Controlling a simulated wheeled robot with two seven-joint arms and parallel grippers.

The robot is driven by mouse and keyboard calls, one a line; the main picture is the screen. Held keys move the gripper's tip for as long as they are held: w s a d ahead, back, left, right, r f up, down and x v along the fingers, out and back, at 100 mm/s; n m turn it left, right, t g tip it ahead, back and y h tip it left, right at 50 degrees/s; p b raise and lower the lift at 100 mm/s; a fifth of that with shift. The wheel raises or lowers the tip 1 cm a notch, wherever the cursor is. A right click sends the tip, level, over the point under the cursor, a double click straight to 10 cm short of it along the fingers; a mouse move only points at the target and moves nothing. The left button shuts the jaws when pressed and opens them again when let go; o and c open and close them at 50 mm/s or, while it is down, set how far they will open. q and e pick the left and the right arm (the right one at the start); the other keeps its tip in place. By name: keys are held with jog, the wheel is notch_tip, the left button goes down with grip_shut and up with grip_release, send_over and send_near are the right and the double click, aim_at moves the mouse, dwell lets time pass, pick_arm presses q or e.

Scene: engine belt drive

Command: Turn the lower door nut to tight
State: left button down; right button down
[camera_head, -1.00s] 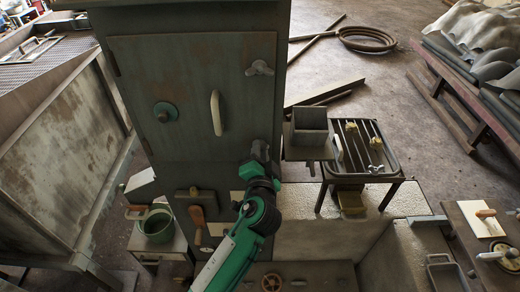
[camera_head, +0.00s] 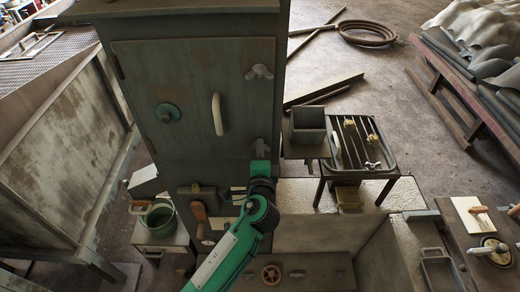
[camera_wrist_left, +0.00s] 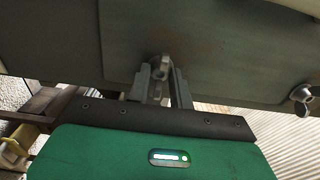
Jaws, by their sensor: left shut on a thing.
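The grey door (camera_head: 180,100) stands at the centre of the head view with a pale handle (camera_head: 217,114). The upper door nut (camera_head: 259,72), a grey wing nut, sits at its right edge. The lower door nut (camera_wrist_left: 160,68) shows between my left gripper's fingers in the wrist view, against the door's lower edge. My left gripper (camera_wrist_left: 160,88) is shut on it. In the head view the left gripper (camera_head: 262,155) is at the door's lower right corner, and its body covers part of that area. My right gripper is not in view.
A small stand (camera_head: 395,170) with a slatted top and a dark square box (camera_head: 308,120) is close to the right of the gripper. A green pot (camera_head: 158,222) stands at lower left.

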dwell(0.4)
pick_arm(q)
jog(key=c, duration=1.3)
grip_release()
jog(key=shift+o, duration=0.2)
jog(key=shift+s, duration=0.1)
jog(key=s+b, duration=0.5)
jog(key=s, duration=0.8)
jog(key=shift+s, duration=0.3)
